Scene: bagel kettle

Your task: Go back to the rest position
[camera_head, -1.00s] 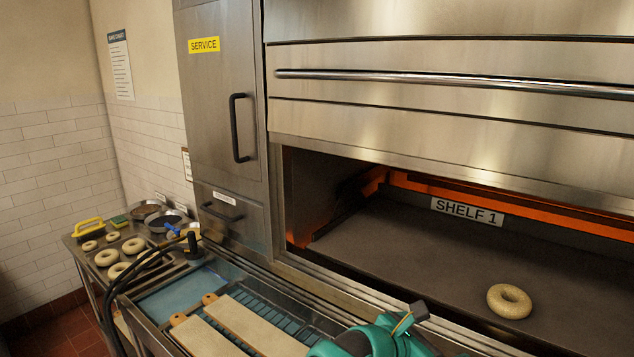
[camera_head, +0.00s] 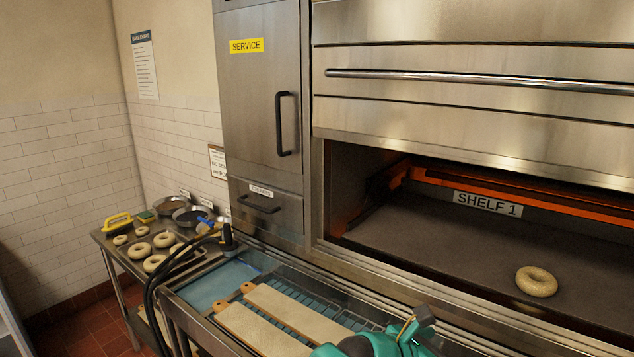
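A teal and dark part of my arm (camera_head: 385,342) shows at the bottom edge, in front of the oven. My gripper's fingertips cannot be made out, so I cannot tell whether it is open or shut. A pale bagel (camera_head: 537,281) lies on the dark oven deck under the sign SHELF 1 (camera_head: 487,204). The arm part is left of this bagel and apart from it in the picture.
Two long boards (camera_head: 262,330) lie over a wire rack in the metal sink counter (camera_head: 183,318). At the left, a side table (camera_head: 110,243) holds several bagels, bowls and a yellow-handled tool (camera_head: 118,222). Black hoses (camera_head: 160,275) curve between them. A steel service cabinet (camera_head: 262,110) stands behind.

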